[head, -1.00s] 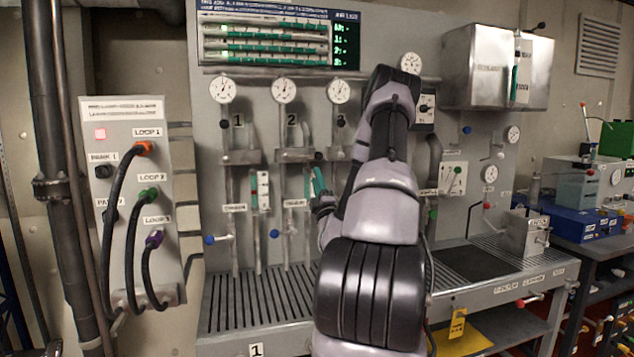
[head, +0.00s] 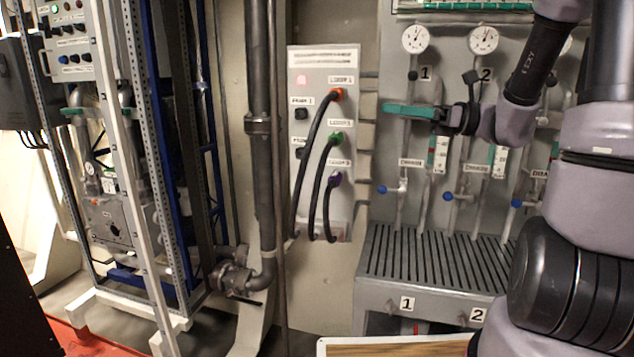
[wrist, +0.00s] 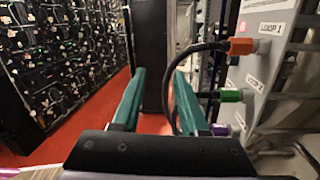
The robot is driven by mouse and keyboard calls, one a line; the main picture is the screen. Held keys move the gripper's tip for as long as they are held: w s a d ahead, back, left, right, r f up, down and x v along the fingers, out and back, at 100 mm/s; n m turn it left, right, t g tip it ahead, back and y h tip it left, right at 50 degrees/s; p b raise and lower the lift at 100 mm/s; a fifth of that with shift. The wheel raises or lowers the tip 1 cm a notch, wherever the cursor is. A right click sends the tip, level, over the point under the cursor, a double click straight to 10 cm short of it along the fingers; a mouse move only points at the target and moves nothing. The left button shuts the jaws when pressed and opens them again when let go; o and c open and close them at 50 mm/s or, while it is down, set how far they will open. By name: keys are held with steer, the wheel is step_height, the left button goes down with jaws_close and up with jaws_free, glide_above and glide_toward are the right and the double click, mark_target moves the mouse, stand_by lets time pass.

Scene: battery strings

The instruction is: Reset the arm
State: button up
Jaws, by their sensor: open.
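My gripper (head: 408,112) has green fingers and points left in the head view, in front of the gauge panel. In the wrist view its two green fingers (wrist: 157,98) stand apart with nothing held between them. My arm reaches in from the right side of the head view. The loop panel (head: 348,65) is left of my gripper, with an orange plug (head: 337,95), a green plug (head: 336,137) and a purple plug (head: 335,179) on black hoses. In the wrist view the orange plug (wrist: 241,46) and green plug (wrist: 230,95) are right of the fingers.
A vertical pipe (head: 260,150) stands left of the loop panel. A metal frame rack (head: 130,190) is at the left. A slotted bench (head: 440,255) lies below the gauges. A wooden surface (head: 400,347) shows at the bottom. Red floor (wrist: 62,145) lies beside racks in the wrist view.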

steer(key=s+a+f+n+g+h, duration=0.1)
steer(key=s+f+n+g+h, duration=0.3)
steer(key=s+n+h, duration=0.7)
steer(key=s+d+r+n+t+h, duration=0.1)
steer(key=d+r+n+t+h, duration=0.3)
steer(key=d+t, duration=0.4)
steer(key=d+n+h, duration=0.1)
steer(key=n, duration=0.1)
steer(key=shift+s+d+r+n+h, duration=0.2)
steer(key=shift+s+n+h, duration=0.1)
steer(key=shift+h, duration=0.1)
steer(key=shift+d, duration=0.1)
